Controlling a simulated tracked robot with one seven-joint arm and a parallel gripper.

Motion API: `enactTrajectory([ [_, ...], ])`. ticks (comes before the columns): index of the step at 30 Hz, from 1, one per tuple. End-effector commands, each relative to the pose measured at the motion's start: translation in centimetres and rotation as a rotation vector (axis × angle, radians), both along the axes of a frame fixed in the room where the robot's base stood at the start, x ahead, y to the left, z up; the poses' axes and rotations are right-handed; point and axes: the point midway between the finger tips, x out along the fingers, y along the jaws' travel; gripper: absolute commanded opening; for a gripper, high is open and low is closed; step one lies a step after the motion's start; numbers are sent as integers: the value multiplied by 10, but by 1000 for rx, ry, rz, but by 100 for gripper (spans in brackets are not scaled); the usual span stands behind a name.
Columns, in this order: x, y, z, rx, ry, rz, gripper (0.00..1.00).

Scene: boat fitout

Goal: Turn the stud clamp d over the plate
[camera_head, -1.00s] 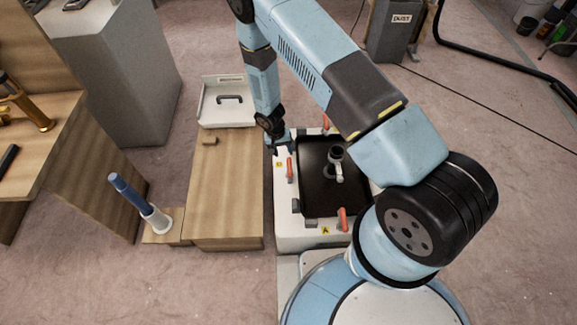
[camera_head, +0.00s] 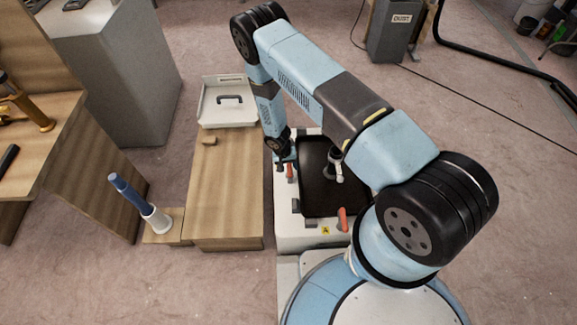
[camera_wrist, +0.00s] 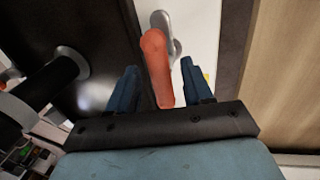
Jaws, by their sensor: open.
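The black plate (camera_head: 318,195) lies in a white frame (camera_head: 287,230); it also shows at the left of the wrist view (camera_wrist: 105,45). A stud clamp with a red handle (camera_head: 290,172) stands on the frame's left edge. In the wrist view this red handle (camera_wrist: 155,62) lies between my two fingers, with its grey metal end (camera_wrist: 162,22) over the white frame beside the plate. My gripper (camera_head: 285,165) is open around the handle, with gaps on both sides. The clamp's letter label is hidden. Another red-handled clamp (camera_head: 342,218) stands at the front edge, near a label A (camera_head: 325,230).
A handled fitting (camera_head: 335,165) stands on the plate, close to my gripper's right side in plan.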

Motion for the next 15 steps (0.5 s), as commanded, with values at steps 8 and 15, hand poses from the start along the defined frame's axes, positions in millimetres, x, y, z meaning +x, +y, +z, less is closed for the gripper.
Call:
enactTrajectory([
  [8, 0, 0, 0, 0, -1, 0, 48],
  [15, 0, 0, 0, 0, -1, 0, 25],
])
